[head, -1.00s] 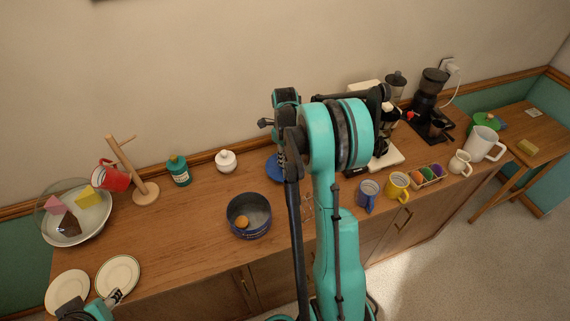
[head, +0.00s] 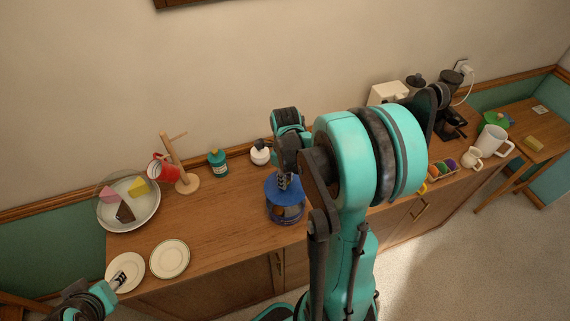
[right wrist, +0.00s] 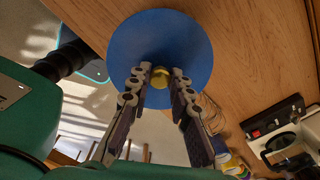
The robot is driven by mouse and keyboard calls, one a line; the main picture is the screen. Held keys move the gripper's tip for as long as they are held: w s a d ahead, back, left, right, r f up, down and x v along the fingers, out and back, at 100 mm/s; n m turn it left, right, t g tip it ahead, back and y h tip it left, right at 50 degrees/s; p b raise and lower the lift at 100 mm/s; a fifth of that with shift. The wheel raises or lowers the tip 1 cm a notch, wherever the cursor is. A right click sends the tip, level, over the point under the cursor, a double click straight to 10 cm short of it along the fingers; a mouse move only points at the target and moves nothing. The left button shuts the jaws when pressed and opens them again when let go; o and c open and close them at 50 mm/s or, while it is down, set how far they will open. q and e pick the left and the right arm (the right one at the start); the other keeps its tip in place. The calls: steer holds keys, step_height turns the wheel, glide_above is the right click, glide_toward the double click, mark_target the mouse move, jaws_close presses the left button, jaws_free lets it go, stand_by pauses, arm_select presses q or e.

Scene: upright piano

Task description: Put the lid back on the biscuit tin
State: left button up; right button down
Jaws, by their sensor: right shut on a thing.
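The biscuit tin (head: 287,214) stands on the wooden sideboard, dark blue and round. The blue round lid (head: 281,187) is over the tin's top in the head view and covers most of its opening; I cannot tell whether it touches the rim. My right gripper (head: 283,178) is shut on the lid's knob from above. In the right wrist view the lid (right wrist: 160,38) fills the upper middle, with its yellow knob (right wrist: 160,77) between the fingertips (right wrist: 154,78); the tin is hidden there. My left gripper (head: 119,280) is low at the left, over a plate; its jaw opening is unclear.
Two plates (head: 170,259) lie at the sideboard's left front. Behind are a bowl with cake slices (head: 146,213), a mug stand with a red mug (head: 162,168), a teal bottle (head: 218,162) and a white pot (head: 260,157). My right arm hides much of the right side.

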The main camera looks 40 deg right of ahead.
steer(key=shift+s+a+f, duration=0.1)
steer(key=shift+a, duration=0.05)
steer(key=shift+f+b, duration=0.75)
steer(key=shift+f, duration=0.1)
steer(key=shift+f+b, duration=1.85)
steer(key=shift+f, duration=0.45)
steer(key=shift+f+b, duration=0.15)
steer(key=shift+b, duration=0.35)
steer(key=c, duration=0.8)
jaws_free()
